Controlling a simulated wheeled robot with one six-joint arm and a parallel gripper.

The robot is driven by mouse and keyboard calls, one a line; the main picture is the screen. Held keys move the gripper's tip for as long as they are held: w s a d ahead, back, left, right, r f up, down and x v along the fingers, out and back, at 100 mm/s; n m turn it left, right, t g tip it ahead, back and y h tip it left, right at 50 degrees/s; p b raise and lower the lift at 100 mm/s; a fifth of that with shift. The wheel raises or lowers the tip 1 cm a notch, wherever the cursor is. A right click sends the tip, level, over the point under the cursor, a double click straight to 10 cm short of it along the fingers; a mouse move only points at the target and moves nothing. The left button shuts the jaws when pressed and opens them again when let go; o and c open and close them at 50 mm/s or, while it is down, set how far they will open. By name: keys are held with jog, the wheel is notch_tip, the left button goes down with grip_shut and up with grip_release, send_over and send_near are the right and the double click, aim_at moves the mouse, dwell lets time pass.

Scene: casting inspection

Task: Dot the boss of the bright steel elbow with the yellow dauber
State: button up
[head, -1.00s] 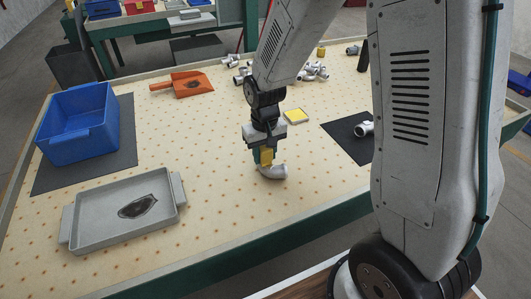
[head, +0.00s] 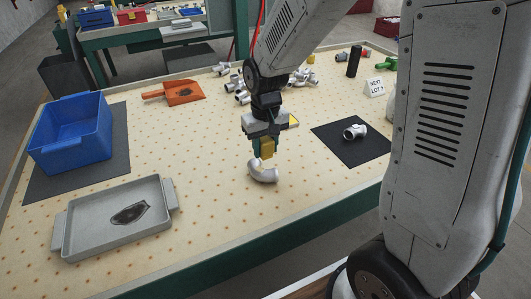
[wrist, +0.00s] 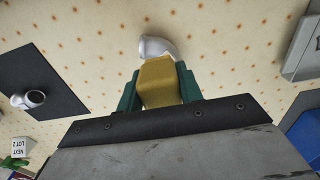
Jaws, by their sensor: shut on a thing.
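The bright steel elbow (head: 262,174) lies on the dotted tabletop near the middle front; in the wrist view its curved end (wrist: 155,46) shows beyond the dauber. My gripper (head: 264,146) is shut on the yellow dauber (head: 267,150), which points down just above the elbow. In the wrist view the dauber (wrist: 160,82) sits between the green fingers and hides part of the elbow. I cannot tell whether its tip touches the elbow, and no yellow dot is clearly visible. The yellow pad (head: 293,122) is mostly hidden behind my gripper.
Another fitting (head: 355,131) lies on a black mat (head: 341,149) at the right, near a "NEXT LOT 2" sign (head: 374,87). Several fittings are heaped behind my gripper. A grey tray (head: 78,232), blue bin (head: 72,146) and orange scoop (head: 183,94) stand left.

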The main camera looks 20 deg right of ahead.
jog(key=shift+r, duration=0.9)
